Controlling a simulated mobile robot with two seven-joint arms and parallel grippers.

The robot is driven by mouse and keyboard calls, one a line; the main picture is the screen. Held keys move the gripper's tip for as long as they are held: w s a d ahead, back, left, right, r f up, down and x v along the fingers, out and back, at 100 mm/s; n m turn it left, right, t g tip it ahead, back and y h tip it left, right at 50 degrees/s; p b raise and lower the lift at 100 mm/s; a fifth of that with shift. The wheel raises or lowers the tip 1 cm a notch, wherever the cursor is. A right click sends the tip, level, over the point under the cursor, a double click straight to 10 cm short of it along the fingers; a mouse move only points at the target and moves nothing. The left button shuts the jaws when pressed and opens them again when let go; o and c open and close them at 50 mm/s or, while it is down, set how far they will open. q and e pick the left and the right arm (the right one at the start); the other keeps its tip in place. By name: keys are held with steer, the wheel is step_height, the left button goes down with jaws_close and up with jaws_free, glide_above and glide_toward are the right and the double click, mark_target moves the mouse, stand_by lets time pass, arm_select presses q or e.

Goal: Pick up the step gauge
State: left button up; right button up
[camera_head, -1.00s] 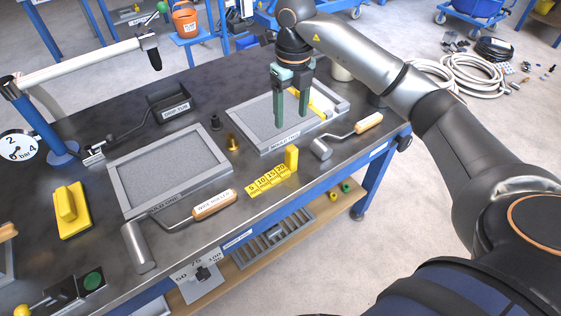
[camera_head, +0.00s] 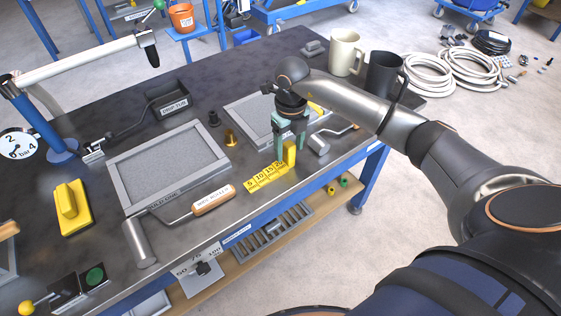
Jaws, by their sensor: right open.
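The step gauge (camera_head: 266,177) is a yellow stepped strip marked 5, 10, 15, 20, lying near the front edge of the bench. Its upright yellow block (camera_head: 289,153) stands at the right end. My right gripper (camera_head: 288,150) points down at this block, with its green fingers open. One finger is to the left of the block and the other is at its right, behind its top. I cannot tell whether either finger touches it. My left gripper is not in view.
A wide roller with a wooden handle (camera_head: 213,200) lies left of the gauge. Another roller (camera_head: 317,144) lies just right of the gripper. Framed grey trays (camera_head: 122,191) lie behind. A cream mug (camera_head: 345,50) and a dark mug (camera_head: 384,76) stand at the back right.

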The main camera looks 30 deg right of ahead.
jaws_close()
stand_by(0.5)
